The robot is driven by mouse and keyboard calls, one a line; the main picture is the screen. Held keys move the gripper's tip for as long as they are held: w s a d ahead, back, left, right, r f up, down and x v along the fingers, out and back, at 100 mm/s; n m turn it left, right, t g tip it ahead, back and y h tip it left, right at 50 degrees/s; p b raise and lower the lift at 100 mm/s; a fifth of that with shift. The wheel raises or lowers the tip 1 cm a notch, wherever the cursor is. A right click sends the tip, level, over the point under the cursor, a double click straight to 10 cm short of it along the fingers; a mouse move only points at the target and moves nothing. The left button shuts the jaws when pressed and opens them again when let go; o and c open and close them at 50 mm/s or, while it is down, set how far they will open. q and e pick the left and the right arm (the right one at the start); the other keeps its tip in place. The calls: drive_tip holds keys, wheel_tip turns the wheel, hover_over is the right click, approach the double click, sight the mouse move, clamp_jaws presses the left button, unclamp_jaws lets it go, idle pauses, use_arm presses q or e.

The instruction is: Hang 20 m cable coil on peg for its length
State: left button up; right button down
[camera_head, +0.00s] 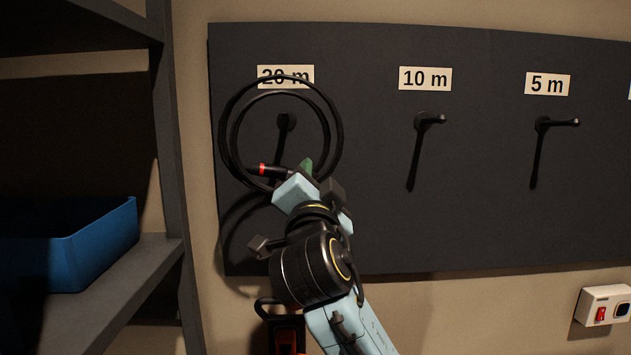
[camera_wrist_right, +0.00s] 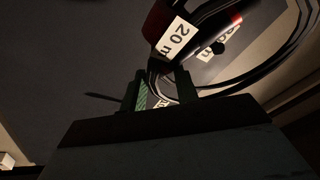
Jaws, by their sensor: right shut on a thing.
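The black cable coil (camera_head: 341,135) is held upright in front of the dark board, its loops around the 20 m peg (camera_head: 286,121) as seen in the head view. Whether the peg passes through the coil in depth I cannot tell. A red-banded connector shows at the coil's lower part. My right gripper (camera_head: 308,172) is shut on the coil at its bottom. In the right wrist view a "20 m" tag (camera_wrist_right: 177,38) shows on the coil, close beyond the fingers (camera_wrist_right: 160,92). The "20 m" label (camera_head: 286,77) is partly covered by the coil. My left gripper is not in view.
The board (camera_head: 480,200) also carries a bare 10 m peg (camera_head: 430,119) and a bare 5 m peg (camera_head: 558,122) to the right. A shelf unit (camera_head: 168,180) with a blue bin (camera_head: 105,232) stands at the left. A wall switch box (camera_head: 604,306) is at lower right.

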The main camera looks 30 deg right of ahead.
drive_tip(key=shift+w+d, duration=0.55)
drive_tip(key=shift+w, duration=0.3)
drive_tip(key=shift+w+d, duration=0.5)
drive_tip(key=shift+w, duration=0.3)
drive_tip(key=shift+w+d+f+p, duration=0.15)
drive_tip(key=shift+w+d, duration=0.25)
drive_tip(key=shift+w, duration=0.25)
drive_tip(key=shift+w+d+p, duration=0.2)
drive_tip(key=shift+w+d, duration=0.25)
drive_tip(key=shift+w, duration=0.25)
drive_tip(key=shift+w+d+f+p, duration=0.15)
drive_tip(key=shift+w+d, duration=0.25)
drive_tip(key=shift+w, duration=0.25)
drive_tip(key=shift+w+d+f+b, duration=0.4)
drive_tip(key=shift+w+f+b, duration=0.3)
drive_tip(key=shift+b, duration=0.8)
drive_tip(key=shift+f, duration=0.1)
drive_tip(key=c, duration=0.9)
unclamp_jaws()
drive_tip(key=shift+f, duration=0.1)
drive_tip(key=o, duration=0.9)
drive_tip(key=shift+s+a, duration=0.1)
drive_tip(key=shift+s, duration=0.05)
